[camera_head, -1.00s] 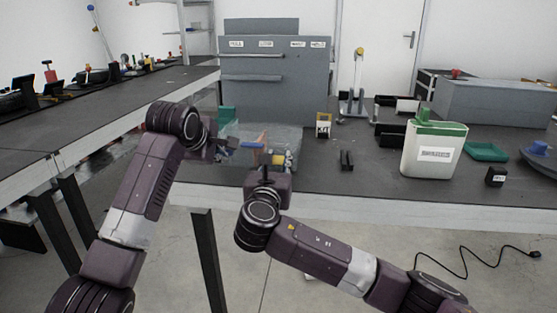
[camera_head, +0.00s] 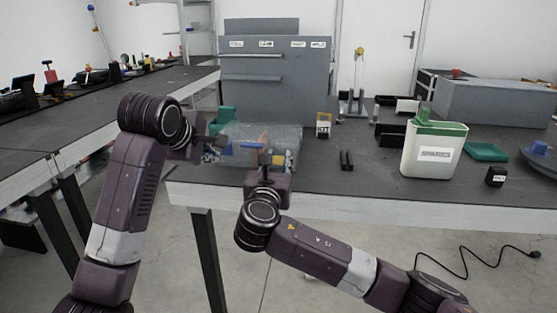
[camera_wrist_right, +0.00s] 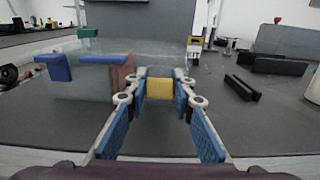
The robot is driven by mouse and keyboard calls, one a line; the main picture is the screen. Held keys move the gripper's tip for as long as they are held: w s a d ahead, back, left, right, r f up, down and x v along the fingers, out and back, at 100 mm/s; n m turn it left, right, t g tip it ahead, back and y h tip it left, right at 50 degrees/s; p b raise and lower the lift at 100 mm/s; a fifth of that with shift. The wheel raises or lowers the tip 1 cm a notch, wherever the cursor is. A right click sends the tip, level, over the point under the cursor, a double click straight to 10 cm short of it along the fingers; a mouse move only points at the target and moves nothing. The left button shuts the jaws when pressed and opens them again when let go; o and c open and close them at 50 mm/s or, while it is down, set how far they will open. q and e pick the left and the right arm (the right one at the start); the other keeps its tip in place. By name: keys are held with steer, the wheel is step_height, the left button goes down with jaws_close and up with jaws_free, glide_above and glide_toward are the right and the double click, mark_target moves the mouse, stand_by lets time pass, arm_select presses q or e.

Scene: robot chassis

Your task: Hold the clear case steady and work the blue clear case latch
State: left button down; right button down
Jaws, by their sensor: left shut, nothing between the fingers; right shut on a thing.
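The clear case (camera_head: 287,134) stands near the front left of the dark bench and also shows in the right wrist view (camera_wrist_right: 190,60). The blue latch (camera_head: 249,144) is a bar along its near upper side, also in the right wrist view (camera_wrist_right: 97,60). My left gripper (camera_head: 217,144) is shut and empty at the case's left end, apart from the latch. My right gripper (camera_head: 265,160) is at the near side. In its wrist view its fingers close on a yellow piece (camera_wrist_right: 160,88) at the case. Whether that piece is fixed to the case I cannot tell.
A grey drawer cabinet (camera_head: 275,95) stands behind the case. To the right are small black parts (camera_head: 346,160), a white jug with green lid (camera_head: 435,150) and a teal tray (camera_head: 486,152). The bench front edge (camera_head: 350,200) is close below.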

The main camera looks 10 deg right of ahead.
steer(key=c, duration=1.1)
jaws_free()
steer(key=shift+p+v, duration=1.2)
steer(key=shift+v, duration=0.2)
steer(key=p+v, duration=0.5)
steer(key=v, duration=0.2)
